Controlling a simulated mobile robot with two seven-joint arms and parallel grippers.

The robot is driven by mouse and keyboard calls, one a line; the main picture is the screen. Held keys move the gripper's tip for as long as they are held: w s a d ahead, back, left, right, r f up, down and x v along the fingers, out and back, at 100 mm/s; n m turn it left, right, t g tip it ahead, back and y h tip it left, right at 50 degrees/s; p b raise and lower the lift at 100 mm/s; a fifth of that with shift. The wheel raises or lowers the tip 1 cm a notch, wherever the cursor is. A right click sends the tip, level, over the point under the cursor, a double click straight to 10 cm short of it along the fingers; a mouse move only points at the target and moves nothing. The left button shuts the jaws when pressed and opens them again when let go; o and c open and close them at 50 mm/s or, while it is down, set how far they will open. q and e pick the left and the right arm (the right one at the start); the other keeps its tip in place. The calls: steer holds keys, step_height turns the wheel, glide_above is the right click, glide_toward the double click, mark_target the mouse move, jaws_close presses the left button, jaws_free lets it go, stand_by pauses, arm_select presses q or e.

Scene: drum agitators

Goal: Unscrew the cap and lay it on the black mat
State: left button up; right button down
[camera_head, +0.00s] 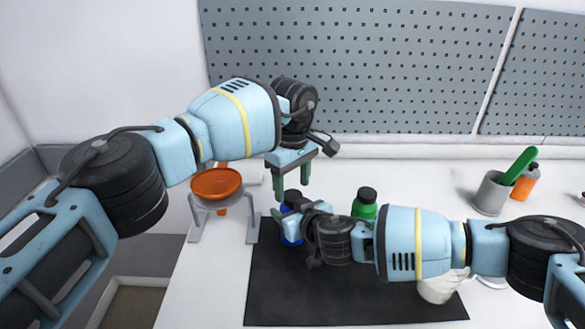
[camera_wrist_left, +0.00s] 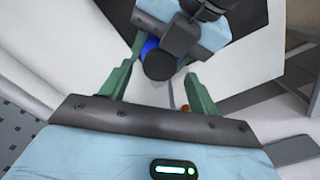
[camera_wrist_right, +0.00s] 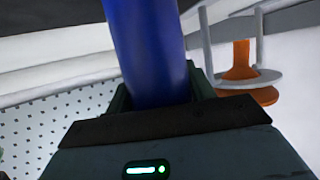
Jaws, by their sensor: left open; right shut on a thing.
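A blue bottle (camera_head: 291,237) with a dark cap (camera_head: 292,197) stands upright at the upper left of the black mat (camera_head: 335,295). My right gripper (camera_head: 287,218) is shut around its body, which fills the middle of the right wrist view (camera_wrist_right: 147,50). My left gripper (camera_head: 293,191) is open just above the cap, fingers pointing down. In the left wrist view, the cap (camera_wrist_left: 158,64) shows between the open fingers, with blue bottle (camera_wrist_left: 149,46) behind it. Whether the fingers touch the cap cannot be told. The bottle's base is mostly hidden by my right gripper.
A green bottle (camera_head: 364,206) with a black cap stands close by, partly behind my right arm. An orange funnel (camera_head: 215,184) sits in a grey stand (camera_head: 252,228) at left. A grey cup (camera_head: 492,194) and an orange bottle (camera_head: 525,182) stand at right. The mat's front is clear.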

mark_target(283, 209)
arm_select(q)
steer(key=shift+f, duration=1.2)
steer(key=shift+c, duration=0.4)
steer(key=c, duration=1)
steer(key=shift+n, duration=1.7)
steer(key=o, duration=1.1)
